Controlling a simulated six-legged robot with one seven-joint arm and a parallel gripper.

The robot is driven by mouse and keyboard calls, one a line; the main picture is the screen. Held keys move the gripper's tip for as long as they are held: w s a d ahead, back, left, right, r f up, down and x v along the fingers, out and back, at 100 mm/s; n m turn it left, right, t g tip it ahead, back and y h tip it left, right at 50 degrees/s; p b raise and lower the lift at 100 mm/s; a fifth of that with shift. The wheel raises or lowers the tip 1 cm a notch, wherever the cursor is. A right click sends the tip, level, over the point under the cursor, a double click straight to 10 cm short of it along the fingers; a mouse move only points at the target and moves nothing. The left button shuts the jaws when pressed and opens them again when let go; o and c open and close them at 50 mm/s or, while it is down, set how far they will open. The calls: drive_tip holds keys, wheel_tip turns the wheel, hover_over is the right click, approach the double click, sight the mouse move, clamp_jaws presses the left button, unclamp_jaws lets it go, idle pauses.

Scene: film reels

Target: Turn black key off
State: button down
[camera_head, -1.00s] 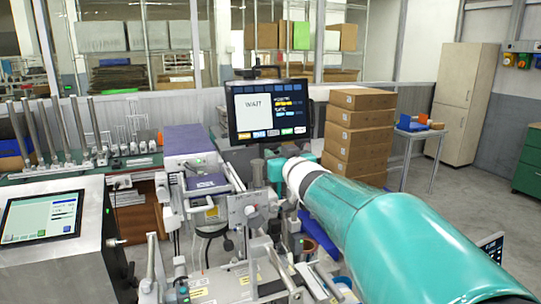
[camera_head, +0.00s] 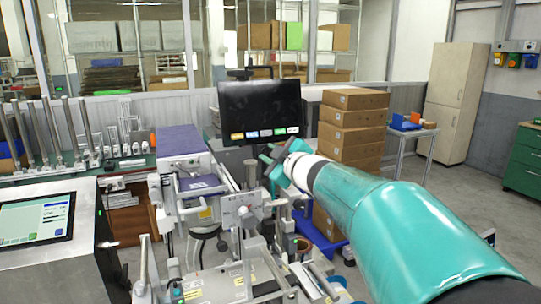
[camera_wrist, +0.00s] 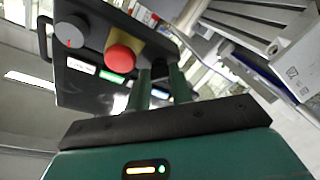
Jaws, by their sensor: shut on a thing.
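The black monitor (camera_head: 258,108) stands at the middle back, its screen dark above a row of lit coloured labels. In the head view my gripper (camera_head: 270,160) is tilted, just under the monitor's lower right.
Stacked cardboard boxes (camera_head: 352,128) stand right of the monitor, behind my arm. The machine (camera_head: 205,190) with rods and brackets fills the space below and left. A tablet-like screen (camera_head: 36,217) is at the far left. Open floor lies at right.

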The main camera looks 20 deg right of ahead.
drive_tip(key=n+g, duration=0.1)
drive_tip(key=n, duration=0.8)
drive_tip(key=shift+r+g+y, duration=0.1)
drive_tip(key=shift+g+y, duration=0.3)
drive_tip(key=shift+n, duration=0.3)
drive_tip(key=c, duration=1.5)
unclamp_jaws()
drive_tip(key=v, duration=1.3)
drive_tip(key=shift+s+d, duration=0.15)
drive_tip(key=shift+s, duration=0.2)
